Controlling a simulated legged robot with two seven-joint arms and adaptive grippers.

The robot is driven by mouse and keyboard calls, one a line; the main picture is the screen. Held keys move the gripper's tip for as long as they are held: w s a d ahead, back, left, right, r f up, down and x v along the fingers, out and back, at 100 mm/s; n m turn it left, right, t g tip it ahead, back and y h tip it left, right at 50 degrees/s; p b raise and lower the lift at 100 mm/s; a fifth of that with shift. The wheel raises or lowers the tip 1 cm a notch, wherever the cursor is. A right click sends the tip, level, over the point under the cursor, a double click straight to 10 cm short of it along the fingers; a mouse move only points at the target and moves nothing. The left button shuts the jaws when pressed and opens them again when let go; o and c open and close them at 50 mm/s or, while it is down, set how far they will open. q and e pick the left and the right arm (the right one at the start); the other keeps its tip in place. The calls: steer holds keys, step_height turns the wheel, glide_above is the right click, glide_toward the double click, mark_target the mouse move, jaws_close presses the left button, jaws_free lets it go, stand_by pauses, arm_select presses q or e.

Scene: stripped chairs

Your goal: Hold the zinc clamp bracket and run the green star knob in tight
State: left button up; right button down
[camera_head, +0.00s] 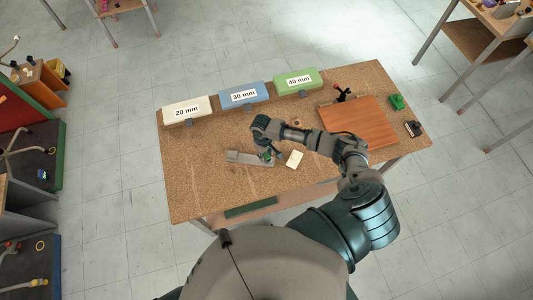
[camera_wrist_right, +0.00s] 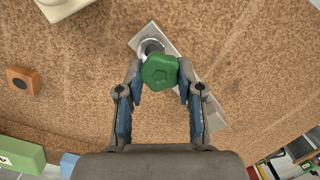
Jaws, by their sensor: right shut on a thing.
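The zinc clamp bracket (camera_head: 247,159) lies on the cork-topped workbench (camera_head: 215,190), near its front middle. In the right wrist view the grey bracket (camera_wrist_right: 211,112) runs diagonally beneath the knob. The green star knob (camera_wrist_right: 160,72) sits over the bracket's upper end, by a round metal part (camera_wrist_right: 150,47). It shows as a small green spot in the head view (camera_head: 267,156). My right gripper (camera_wrist_right: 161,76) is shut on the knob, one finger on each side. How far the knob is screwed in is hidden beneath it. My left gripper is not in view.
White (camera_head: 187,110), blue (camera_head: 244,95) and green (camera_head: 298,81) labelled boxes line the back edge. A cream block (camera_head: 295,159) lies right of the bracket. A reddish-brown board (camera_head: 358,122) lies at the right. The bench's left front is clear.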

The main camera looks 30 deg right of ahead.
steer(key=shift+a, duration=0.3)
steer(key=shift+d+f, duration=0.15)
steer(key=shift+f, duration=0.35)
steer(key=shift+b, duration=0.3)
steer(key=shift+r, duration=0.1)
steer(key=shift+r+p, duration=0.3)
steer(key=shift+r, duration=0.2)
